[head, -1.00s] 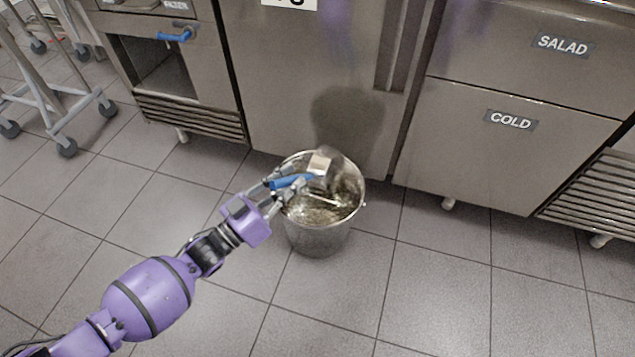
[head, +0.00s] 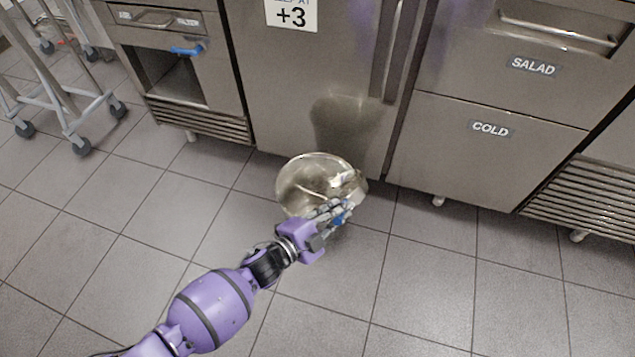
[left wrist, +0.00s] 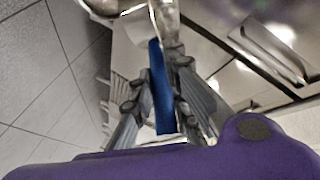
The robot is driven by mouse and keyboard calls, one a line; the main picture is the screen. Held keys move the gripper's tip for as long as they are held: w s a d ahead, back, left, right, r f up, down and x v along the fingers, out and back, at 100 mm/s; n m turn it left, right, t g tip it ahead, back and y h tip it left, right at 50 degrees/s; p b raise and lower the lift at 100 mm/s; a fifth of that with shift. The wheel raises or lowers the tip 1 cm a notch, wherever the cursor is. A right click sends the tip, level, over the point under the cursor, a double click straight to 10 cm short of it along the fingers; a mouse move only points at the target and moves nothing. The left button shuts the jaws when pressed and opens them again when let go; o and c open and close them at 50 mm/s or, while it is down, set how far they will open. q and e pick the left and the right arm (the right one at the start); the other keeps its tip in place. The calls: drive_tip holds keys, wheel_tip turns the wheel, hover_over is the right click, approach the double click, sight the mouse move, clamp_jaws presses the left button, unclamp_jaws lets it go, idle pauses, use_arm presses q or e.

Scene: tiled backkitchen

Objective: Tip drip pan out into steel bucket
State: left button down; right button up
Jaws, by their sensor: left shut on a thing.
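The steel bucket (head: 289,190) stands on the floor in front of the steel cabinets, its open top facing up. My left gripper (head: 339,213) is at the bucket's front right rim in the head view. It is shut on the blue handle (head: 342,219) of the drip pan, and the handle also shows between the fingers in the left wrist view (left wrist: 160,88). A pale metal patch (head: 344,180) over the right side of the bucket looks like the pan; its tilt and any contents cannot be made out. My right gripper is out of view.
A steel cabinet door (head: 300,90) rises close behind the bucket. Drawers marked SALAD and COLD (head: 490,130) stand to the right. A wheeled rack (head: 60,100) is at the far left. The tiled floor in front is clear.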

use_arm(q)
drive_tip(key=s+d+f+m+y, duration=0.2)
drive_tip(key=s+d+m+y, duration=0.1)
drive_tip(key=d, duration=0.5)
drive_tip(key=s+m, duration=0.1)
drive_tip(key=m, duration=0.1)
drive_tip(key=shift+s+d+f+m, duration=0.25)
drive_tip(key=shift+d+m, duration=0.1)
drive_tip(key=shift+m, duration=0.05)
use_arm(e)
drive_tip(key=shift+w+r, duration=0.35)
